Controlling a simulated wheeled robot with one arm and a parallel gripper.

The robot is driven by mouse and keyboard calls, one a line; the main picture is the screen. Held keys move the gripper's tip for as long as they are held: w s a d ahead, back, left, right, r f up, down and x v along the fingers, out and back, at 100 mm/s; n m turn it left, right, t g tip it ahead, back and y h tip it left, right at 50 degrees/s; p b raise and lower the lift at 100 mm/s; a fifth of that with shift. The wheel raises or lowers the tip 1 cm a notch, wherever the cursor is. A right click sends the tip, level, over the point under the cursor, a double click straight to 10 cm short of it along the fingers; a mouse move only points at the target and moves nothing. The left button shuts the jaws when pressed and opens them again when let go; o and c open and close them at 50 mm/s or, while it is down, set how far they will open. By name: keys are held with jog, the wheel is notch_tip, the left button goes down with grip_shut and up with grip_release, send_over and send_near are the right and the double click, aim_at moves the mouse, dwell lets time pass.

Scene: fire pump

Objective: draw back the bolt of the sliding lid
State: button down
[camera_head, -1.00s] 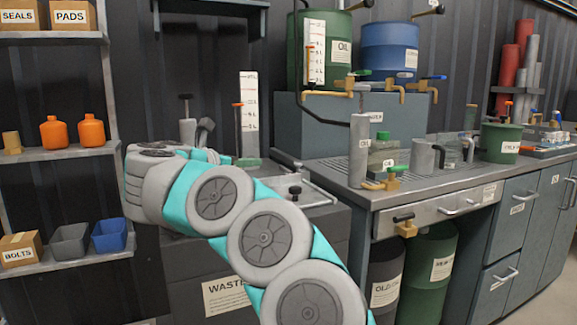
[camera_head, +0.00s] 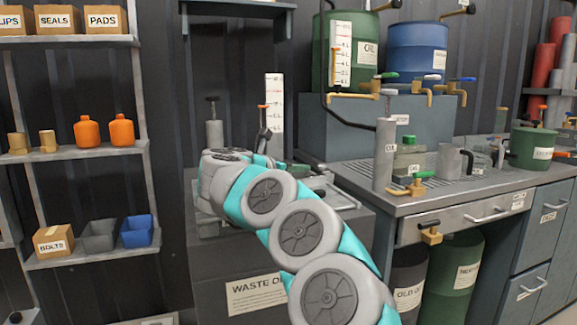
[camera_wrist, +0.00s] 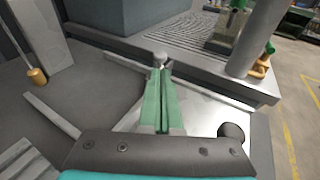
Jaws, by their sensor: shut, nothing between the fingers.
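My gripper (camera_wrist: 160,98) shows in the wrist view with its green fingers shut and empty. A small pale round knob (camera_wrist: 160,61) sits right beyond the fingertips; I cannot tell whether they touch it, or whether it belongs to the bolt. The light metal lid plate (camera_wrist: 200,107) lies below the fingers, with a dark round knob (camera_wrist: 231,133) at its right. In the head view, the lid (camera_head: 325,190) lies on top of the waste oil box (camera_head: 240,262), partly behind my arm. The bolt cannot be clearly made out.
The workbench (camera_head: 440,200) stands right of the box, with a grey cylinder (camera_head: 385,155) and a brass tap (camera_head: 412,188) near its edge. A tall scale (camera_head: 274,103) and a hand pump (camera_head: 213,125) stand behind my arm. A shelf (camera_head: 95,152) is at left.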

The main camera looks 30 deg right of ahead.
aim_at(321, 167)
jog(key=p+x, duration=0.1)
jog(key=x, duration=0.4)
jog(key=shift+d, duration=0.3)
jog(key=shift+d+f+b, duration=0.15)
jog(key=shift+d+b, duration=0.15)
jog(key=shift+b, duration=0.1)
jog(key=d+b, duration=0.1)
jog(key=s+d+b, duration=0.1)
jog(key=d, duration=0.1)
jog(key=shift+d, duration=0.3)
jog(key=shift+s+d, duration=0.1)
jog(key=shift+d, duration=0.3)
jog(key=shift+r, duration=0.2)
